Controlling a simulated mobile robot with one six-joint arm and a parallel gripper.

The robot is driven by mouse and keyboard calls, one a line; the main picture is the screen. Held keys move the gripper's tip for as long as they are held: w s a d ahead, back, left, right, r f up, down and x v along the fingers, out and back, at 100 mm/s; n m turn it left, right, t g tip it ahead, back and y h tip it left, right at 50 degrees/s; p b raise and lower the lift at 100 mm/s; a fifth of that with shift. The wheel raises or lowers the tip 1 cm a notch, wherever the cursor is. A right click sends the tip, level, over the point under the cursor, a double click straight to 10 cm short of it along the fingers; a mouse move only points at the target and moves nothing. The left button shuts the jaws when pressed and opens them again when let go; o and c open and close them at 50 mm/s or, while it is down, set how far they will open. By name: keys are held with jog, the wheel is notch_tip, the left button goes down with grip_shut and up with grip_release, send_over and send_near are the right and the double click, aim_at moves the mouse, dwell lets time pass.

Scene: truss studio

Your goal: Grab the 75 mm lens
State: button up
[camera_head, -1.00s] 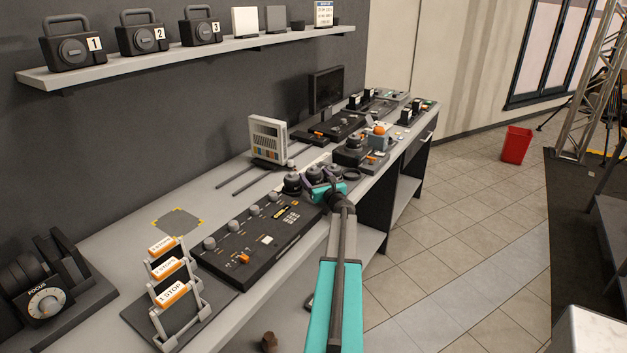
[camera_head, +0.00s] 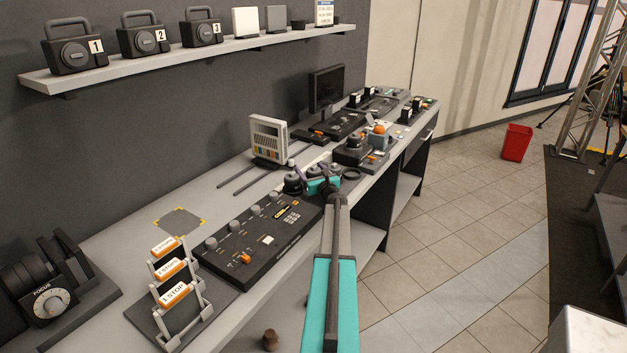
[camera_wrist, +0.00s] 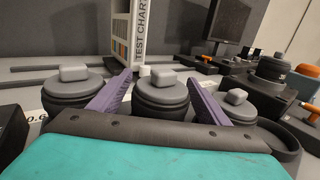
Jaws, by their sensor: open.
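Three dark, round, stepped lenses with grey square caps stand in a row in the wrist view: a left lens (camera_wrist: 75,90), a middle lens (camera_wrist: 160,98) and a smaller right lens (camera_wrist: 237,107). No focal-length marking is readable, so I cannot tell which is the 75 mm. My gripper (camera_wrist: 155,92) is open, its two purple fingers on either side of the middle lens, one between each pair of lenses. The near base of the middle lens is hidden by my gripper body. In the head view my gripper (camera_head: 315,176) is at the lens row, mostly covering it; the left lens (camera_head: 293,183) shows.
A control panel (camera_head: 262,240) with knobs lies nearer on the bench. A test chart device (camera_head: 268,138) stands behind the lenses. A black ring (camera_head: 351,174) lies to their right.

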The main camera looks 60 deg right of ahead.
jog(key=c, duration=1.6)
jog(key=shift+r, duration=0.15)
jog(key=shift+r+b, duration=0.55)
jog(key=shift+r, duration=0.5)
jog(key=r+b+v, duration=0.1)
jog(key=v, duration=0.4)
jog(key=b+v, duration=0.2)
jog(key=v, duration=0.3)
jog(key=r+b+v, duration=0.1)
jog(key=v, duration=0.5)
jog(key=shift+w+a+r, duration=0.15)
jog(key=shift+a+r, duration=0.05)
jog(key=shift+r, duration=0.15)
